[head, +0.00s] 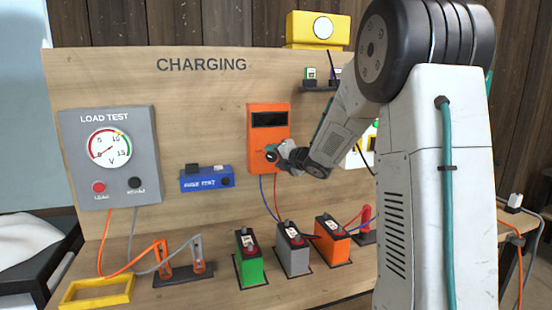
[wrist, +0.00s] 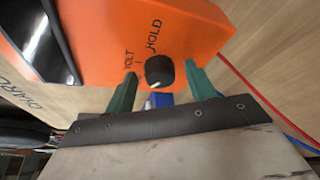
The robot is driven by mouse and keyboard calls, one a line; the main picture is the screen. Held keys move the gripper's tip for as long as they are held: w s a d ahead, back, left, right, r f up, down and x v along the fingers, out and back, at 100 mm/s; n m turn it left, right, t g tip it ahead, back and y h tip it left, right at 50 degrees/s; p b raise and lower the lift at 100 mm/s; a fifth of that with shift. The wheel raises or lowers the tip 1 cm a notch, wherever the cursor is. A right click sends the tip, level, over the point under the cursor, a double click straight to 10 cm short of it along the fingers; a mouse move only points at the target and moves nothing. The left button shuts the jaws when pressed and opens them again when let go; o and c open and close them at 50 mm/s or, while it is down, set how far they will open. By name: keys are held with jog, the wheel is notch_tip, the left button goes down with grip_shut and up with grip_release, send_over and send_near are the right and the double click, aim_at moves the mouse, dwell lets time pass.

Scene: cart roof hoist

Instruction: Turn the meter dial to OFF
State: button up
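The orange meter (head: 268,122) is mounted on the wooden board, with a dark display at its top. Its dial (wrist: 160,72) is a round black knob with a white mark, which sits at the knob's lower side in the wrist view. VOLT and HOLD are printed beside the dial; I see no OFF label. My gripper (wrist: 162,73) is at the dial, with one green finger on each side of it. The fingers are apart, with small visible gaps to the knob. In the head view my gripper (head: 285,157) partly covers the lower part of the meter.
A blue fuse tester (head: 207,181) and a grey load test panel (head: 148,150) are on the board to the left. Red and blue leads hang below the meter. Green (head: 251,266), grey (head: 293,258) and orange (head: 332,247) batteries stand on the shelf underneath.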

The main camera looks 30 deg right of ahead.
jog(key=v, duration=0.7)
jog(key=shift+s, duration=0.35)
jog(key=shift+r, duration=0.1)
